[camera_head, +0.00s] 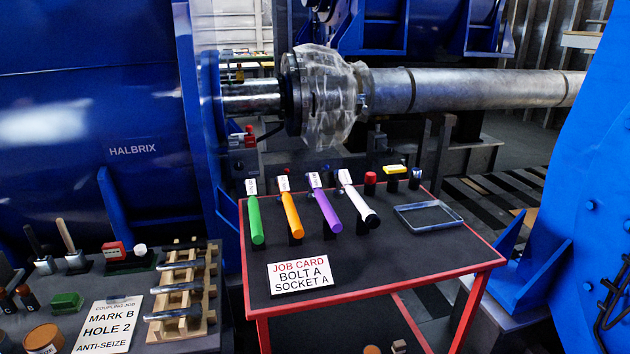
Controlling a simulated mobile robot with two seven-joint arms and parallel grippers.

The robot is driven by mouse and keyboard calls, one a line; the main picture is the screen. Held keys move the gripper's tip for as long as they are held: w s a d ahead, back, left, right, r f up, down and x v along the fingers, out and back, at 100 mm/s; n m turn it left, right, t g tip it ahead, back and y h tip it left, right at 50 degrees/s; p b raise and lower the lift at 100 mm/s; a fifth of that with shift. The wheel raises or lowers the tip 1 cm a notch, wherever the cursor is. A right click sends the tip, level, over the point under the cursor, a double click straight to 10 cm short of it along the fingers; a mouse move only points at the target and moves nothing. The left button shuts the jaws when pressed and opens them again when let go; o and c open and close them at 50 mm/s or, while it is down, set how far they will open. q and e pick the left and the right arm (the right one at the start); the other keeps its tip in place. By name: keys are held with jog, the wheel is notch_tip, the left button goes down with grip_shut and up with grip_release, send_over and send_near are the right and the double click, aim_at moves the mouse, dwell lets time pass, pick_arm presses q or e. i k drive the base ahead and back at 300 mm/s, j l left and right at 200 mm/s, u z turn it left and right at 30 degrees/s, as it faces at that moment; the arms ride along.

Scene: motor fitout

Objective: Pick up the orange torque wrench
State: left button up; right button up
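The orange torque wrench (292,218) rests on a dark stand on the red-edged table (415,262), with a white label at its far end. It stands between a green wrench (256,222) on its left and a purple wrench (326,206) on its right. A white wrench with a black end (355,202) is further right. The orange wrench's near end points toward me and nothing covers it. Neither of my grippers shows in the head view.
A grey-rimmed tray (428,228) lies at the right. Small coloured items stand along the back edge. A cluttered bench (220,338) is at the left, and blue machinery (590,180) at the right.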

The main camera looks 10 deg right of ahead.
aim_at(285, 200)
jog(key=i+l, duration=0.15)
jog(key=l, duration=0.15)
jog(key=i+l, duration=0.25)
jog(key=l, duration=0.3)
jog(key=i+l+u, duration=0.1)
jog(key=l+u, duration=0.15)
jog(key=u, duration=0.2)
jog(key=i+l+u, duration=0.1)
jog(key=l+u, duration=0.15)
jog(key=u, duration=0.2)
